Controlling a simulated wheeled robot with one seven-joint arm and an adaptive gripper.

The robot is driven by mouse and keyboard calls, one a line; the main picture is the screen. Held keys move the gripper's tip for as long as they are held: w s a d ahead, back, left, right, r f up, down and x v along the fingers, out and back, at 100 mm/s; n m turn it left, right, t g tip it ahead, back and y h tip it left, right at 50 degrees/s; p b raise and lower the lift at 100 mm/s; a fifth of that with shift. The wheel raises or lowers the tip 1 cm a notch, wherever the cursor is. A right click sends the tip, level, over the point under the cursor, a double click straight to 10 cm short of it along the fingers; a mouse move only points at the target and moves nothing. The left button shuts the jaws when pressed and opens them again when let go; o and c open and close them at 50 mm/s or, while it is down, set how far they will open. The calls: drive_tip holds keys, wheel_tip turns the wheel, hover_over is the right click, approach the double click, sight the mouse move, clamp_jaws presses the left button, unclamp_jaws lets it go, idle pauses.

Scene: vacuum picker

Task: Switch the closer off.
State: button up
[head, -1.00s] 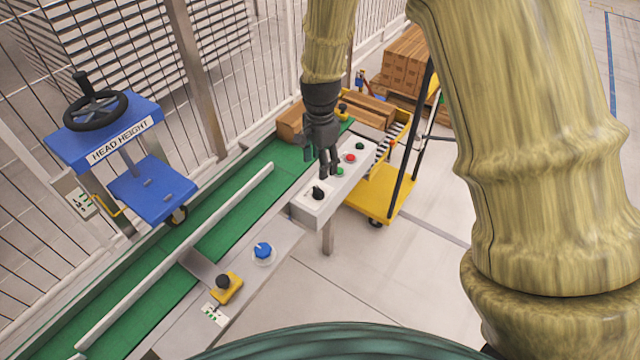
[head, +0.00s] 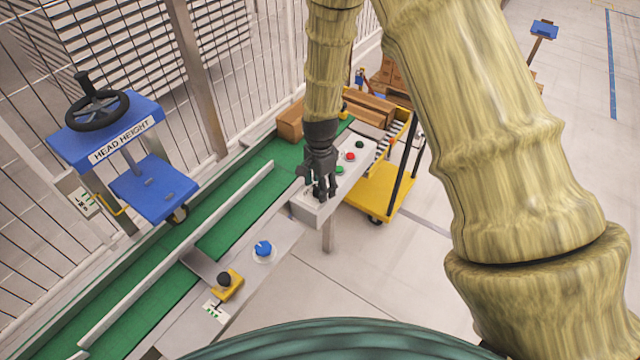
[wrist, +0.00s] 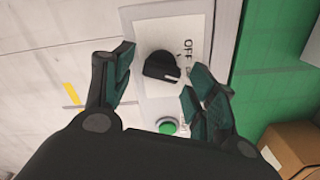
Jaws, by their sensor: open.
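A black rotary knob (wrist: 161,66) sits on a white control box (head: 308,212) beside the green conveyor. In the wrist view it has a white pointer mark, and the word OFF is printed beside it; the rest of the label is partly hidden. My gripper (head: 324,192) is over the knob end of the box and hides the knob in the head view. In the wrist view my gripper (wrist: 158,72) is open, one finger on each side of the knob, with gaps showing. A green button (wrist: 167,126) is on the same panel.
Green (head: 340,169) and red (head: 351,156) buttons are farther along the box. A blue knob (head: 263,249) and a yellow-based black knob (head: 228,284) are on the nearer rail. Cartons (head: 291,121) lie at the belt's far end. A yellow cart (head: 378,190) stands right of the box.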

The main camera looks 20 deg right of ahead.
drive_tip(key=c, duration=1)
drive_tip(key=n+p, duration=0.2)
drive_tip(key=n, duration=0.1)
drive_tip(key=shift+w+r+n, duration=0.1)
drive_tip(key=shift+n, duration=0.3)
drive_tip(key=n+p, duration=0.1)
drive_tip(key=n, duration=0.3)
drive_tip(key=shift+w+a+n, duration=0.1)
drive_tip(key=shift+n, duration=0.3)
drive_tip(key=o, duration=1)
